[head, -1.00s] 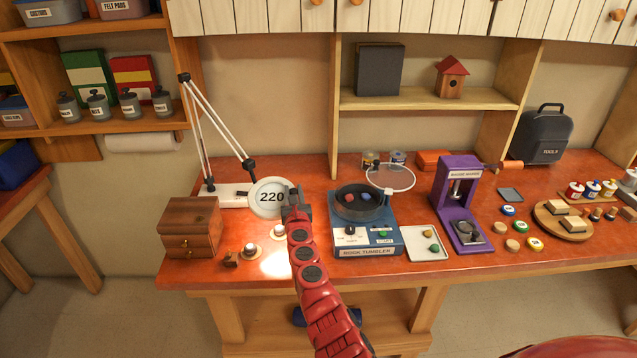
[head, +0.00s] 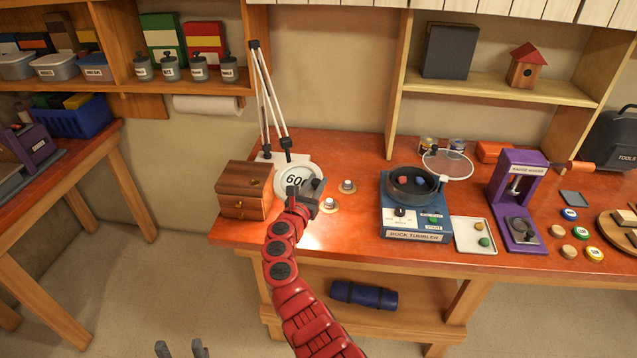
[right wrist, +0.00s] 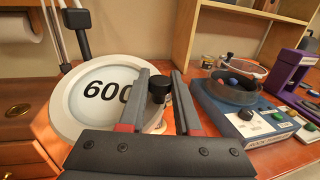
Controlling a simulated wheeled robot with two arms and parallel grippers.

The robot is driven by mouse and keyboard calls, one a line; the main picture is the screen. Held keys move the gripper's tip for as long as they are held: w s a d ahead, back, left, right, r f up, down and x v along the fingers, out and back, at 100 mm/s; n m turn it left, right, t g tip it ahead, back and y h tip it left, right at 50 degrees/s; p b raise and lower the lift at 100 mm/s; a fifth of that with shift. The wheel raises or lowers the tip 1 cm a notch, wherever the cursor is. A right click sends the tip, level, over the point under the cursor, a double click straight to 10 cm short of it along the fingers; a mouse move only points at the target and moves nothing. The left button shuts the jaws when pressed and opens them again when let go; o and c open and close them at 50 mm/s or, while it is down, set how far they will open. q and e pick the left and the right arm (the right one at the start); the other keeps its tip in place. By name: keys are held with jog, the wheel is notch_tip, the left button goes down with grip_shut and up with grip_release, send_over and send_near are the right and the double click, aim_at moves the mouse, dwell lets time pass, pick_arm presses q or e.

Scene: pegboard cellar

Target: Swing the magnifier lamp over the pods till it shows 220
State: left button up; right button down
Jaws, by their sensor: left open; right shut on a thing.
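The magnifier lamp has a white ring head (head: 284,180) on a thin two-rod arm; its lens reads 600, the last digit partly hidden in the head view. In the right wrist view its head (right wrist: 68,128) fills the left side. My right gripper (head: 308,190) is shut on the black knob (right wrist: 160,88) at the right of the lamp's rim. Two small pods on round discs, one pod (head: 348,186) behind the other (head: 328,203), stand right of the lamp head, not under it. My left gripper (head: 180,349) is open and empty at the bottom edge, low before the bench.
A wooden drawer box (head: 243,190) stands close left of the lamp head. The rock tumbler (head: 413,218) with its raised clear lid is to the right, then a white tray (head: 466,247) and a purple press (head: 517,235). Bare bench lies between pods and tumbler.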

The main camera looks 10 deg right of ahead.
jog(key=c, duration=0.6)
grip_release()
jog(key=shift+s+a, duration=0.35)
jog(key=shift+s, duration=0.1)
jog(key=b+v, duration=0.2)
jog(key=v, duration=1.4)
jog(key=shift+s, duration=0.1)
